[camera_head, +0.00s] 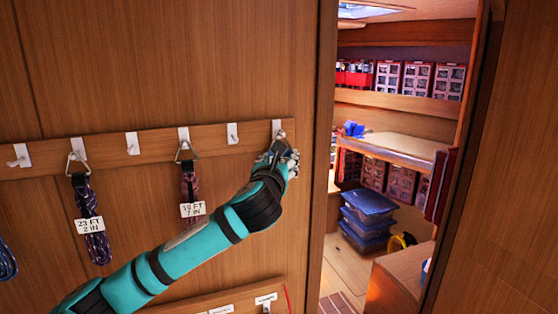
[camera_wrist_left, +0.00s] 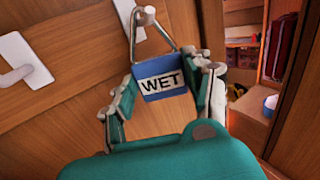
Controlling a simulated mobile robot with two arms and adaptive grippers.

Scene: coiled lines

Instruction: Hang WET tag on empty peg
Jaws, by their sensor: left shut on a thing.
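The WET tag (camera_wrist_left: 164,84) is blue with a white label and a metal wire loop (camera_wrist_left: 134,40) at its top. My left gripper (camera_wrist_left: 163,92) is shut on the tag, with a finger at each side edge. The loop's upper end is at the white peg (camera_wrist_left: 147,14); it appears to go around the peg, but I cannot tell whether it rests on it. In the head view my left gripper (camera_head: 284,150) is just below the rightmost peg plate (camera_head: 277,127) and hides the tag. My right gripper is not in view.
The wooden peg rail (camera_head: 105,148) has bare pegs (camera_head: 132,143) and (camera_head: 232,133) to the left. Coiled lines with length tags hang at the left (camera_head: 91,220) and middle (camera_head: 190,183). A doorway to the right shows shelves and stacked blue bins (camera_head: 368,215).

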